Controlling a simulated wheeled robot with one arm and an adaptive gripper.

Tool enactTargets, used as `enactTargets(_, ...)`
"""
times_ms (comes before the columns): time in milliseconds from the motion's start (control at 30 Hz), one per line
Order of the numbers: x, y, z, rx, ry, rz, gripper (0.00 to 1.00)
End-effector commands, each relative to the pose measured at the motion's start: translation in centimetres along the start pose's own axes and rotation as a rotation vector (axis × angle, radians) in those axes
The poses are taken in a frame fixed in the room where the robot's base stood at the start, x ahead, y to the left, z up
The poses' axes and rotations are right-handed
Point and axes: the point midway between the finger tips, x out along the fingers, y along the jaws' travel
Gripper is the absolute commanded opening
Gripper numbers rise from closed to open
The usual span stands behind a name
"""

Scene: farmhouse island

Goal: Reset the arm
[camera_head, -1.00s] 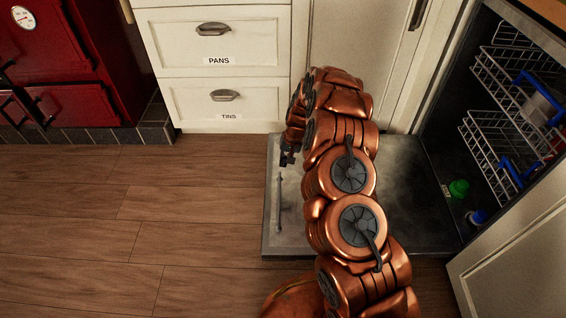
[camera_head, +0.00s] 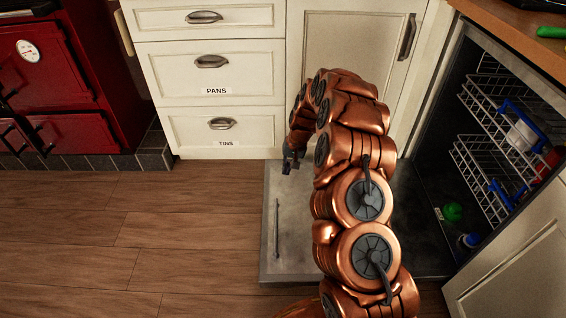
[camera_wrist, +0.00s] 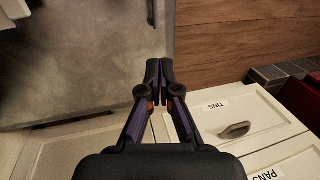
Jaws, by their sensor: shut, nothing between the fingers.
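My gripper (camera_head: 289,165) is at the end of my copper-coloured arm, above the left part of the open dishwasher door. In the wrist view my gripper (camera_wrist: 158,65) is shut, with its fingertips together and nothing between them. It points down towards the grey door panel and the wood floor. My arm arches up from the bottom of the head view and hides part of the door and the cupboard behind.
The dishwasher door (camera_head: 277,262) lies lowered over the wood floor (camera_head: 180,230). Inside are wire racks (camera_head: 490,175), blue items and a green object (camera_head: 452,211). White drawers (camera_head: 212,95) labelled PANS and TINS stand behind. A red range cooker (camera_head: 70,80) is at left. The left floor is clear.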

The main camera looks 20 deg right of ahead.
Motion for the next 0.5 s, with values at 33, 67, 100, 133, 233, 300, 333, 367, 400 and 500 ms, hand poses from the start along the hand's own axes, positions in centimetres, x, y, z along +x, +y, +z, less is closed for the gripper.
enactTargets(33, 0.0, 0.0, 0.0, 0.0, 0.0, 0.0, 0.0)
enactTargets(67, 0.0, 0.0, 0.0, 0.0, 0.0, 0.0, 0.0)
enactTargets(100, 0.0, 0.0, 0.0, 0.0, 0.0, 0.0, 0.0)
enactTargets(133, 0.0, 0.0, 0.0, 0.0, 0.0, 0.0, 0.0)
enactTargets(233, -0.6, -0.3, 0.1, -0.004, -0.001, -0.002, 0.0)
enactTargets(300, -1.8, -1.0, 0.5, -0.012, -0.004, -0.006, 0.0)
enactTargets(333, -2.5, -1.4, 0.8, -0.018, -0.006, -0.008, 0.0)
enactTargets(367, -3.4, -1.9, 1.1, -0.024, -0.008, -0.011, 0.0)
enactTargets(400, -4.9, -2.6, 1.6, -0.035, -0.011, -0.016, 0.0)
enactTargets(500, -8.6, -4.7, 3.4, -0.066, -0.028, -0.025, 0.0)
